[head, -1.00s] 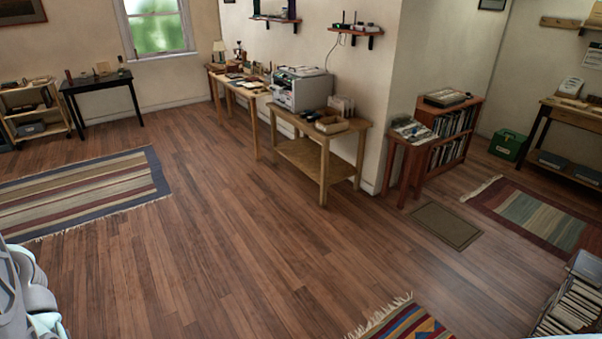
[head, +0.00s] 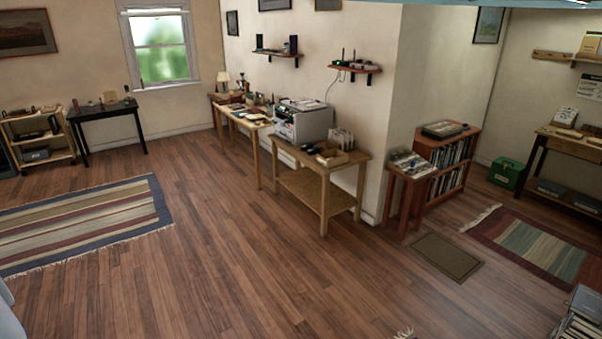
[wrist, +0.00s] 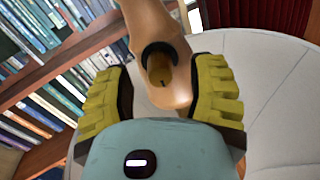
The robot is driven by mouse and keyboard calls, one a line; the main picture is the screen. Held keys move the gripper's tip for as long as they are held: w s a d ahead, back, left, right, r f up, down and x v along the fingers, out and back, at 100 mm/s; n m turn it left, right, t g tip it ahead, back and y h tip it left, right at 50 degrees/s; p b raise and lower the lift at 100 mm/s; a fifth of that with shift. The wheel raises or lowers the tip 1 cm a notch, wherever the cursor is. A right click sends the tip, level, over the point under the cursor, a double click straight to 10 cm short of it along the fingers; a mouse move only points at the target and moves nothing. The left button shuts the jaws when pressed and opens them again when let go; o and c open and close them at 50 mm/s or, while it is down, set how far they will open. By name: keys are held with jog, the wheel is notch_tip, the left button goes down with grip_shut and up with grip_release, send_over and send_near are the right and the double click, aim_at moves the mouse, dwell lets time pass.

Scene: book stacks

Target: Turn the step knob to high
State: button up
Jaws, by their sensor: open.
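I cannot make out a step knob in either view. My gripper (wrist: 162,82) shows in the wrist view, with its two yellow ridged fingers spread apart. No task object is seen held between them. The gripper is not seen in the head view.
A small red-brown table (head: 407,180) and bookcase (head: 448,155) stand right of the wall corner. A striped rug (head: 85,222) lies left. The middle floor (head: 230,260) is clear.

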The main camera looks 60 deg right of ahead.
jog(key=shift+a+p, duration=0.35)
jog(key=shift+a, duration=0.55)
jog(key=shift+o, duration=0.4)
jog(key=shift+d, duration=0.1)
grip_shut()
